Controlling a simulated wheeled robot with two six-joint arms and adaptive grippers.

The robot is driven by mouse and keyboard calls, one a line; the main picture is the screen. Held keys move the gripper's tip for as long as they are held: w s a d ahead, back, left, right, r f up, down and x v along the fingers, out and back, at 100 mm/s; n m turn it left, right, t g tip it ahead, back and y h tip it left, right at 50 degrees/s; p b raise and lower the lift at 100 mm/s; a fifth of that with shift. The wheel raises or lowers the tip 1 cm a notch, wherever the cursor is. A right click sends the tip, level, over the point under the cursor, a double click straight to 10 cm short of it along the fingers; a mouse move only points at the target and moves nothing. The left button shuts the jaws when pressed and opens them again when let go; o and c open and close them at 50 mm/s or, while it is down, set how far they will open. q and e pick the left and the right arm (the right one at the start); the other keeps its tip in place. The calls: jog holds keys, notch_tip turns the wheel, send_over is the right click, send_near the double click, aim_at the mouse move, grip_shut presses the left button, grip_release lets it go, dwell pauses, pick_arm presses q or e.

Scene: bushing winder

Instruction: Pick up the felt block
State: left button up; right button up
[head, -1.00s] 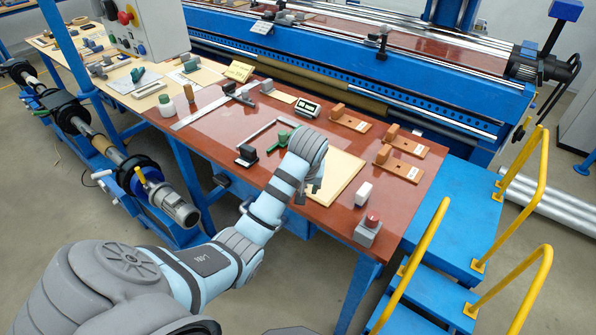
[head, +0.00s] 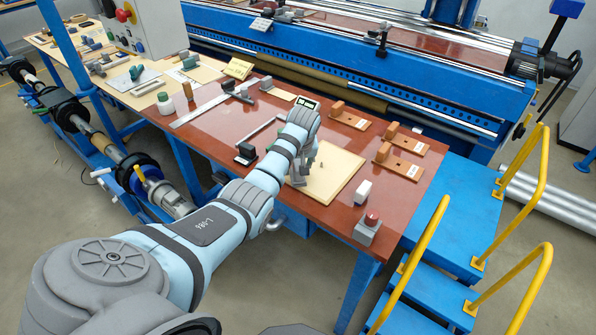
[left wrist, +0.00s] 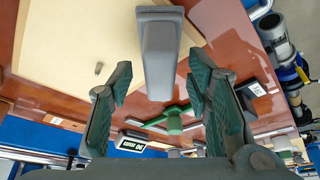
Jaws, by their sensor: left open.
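A grey tapered block (left wrist: 160,55), which I take to be the felt block, stands by the edge of the pale board (head: 340,180) in the left wrist view. It lies ahead of and between the fingers of my left gripper (left wrist: 160,105), which is open and empty. In the head view, my left gripper (head: 302,172) is over the left part of the board. The grey shape below it there is partly hidden, so contact cannot be told. My right gripper is not in view.
A small peg (head: 322,167) stands on the board. A green tool (left wrist: 174,120) and a black-based block (head: 245,153) are near the gripper. A white block (head: 363,190) and a red-button box (head: 368,229) stand at right. Wooden blocks on plates (head: 384,152) line the back.

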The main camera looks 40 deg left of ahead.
aim_at(298, 163)
pick_arm(q)
jog(key=shift+f, duration=0.2)
grip_shut()
notch_tip(298, 163, up, 20)
jog(key=b, duration=0.1)
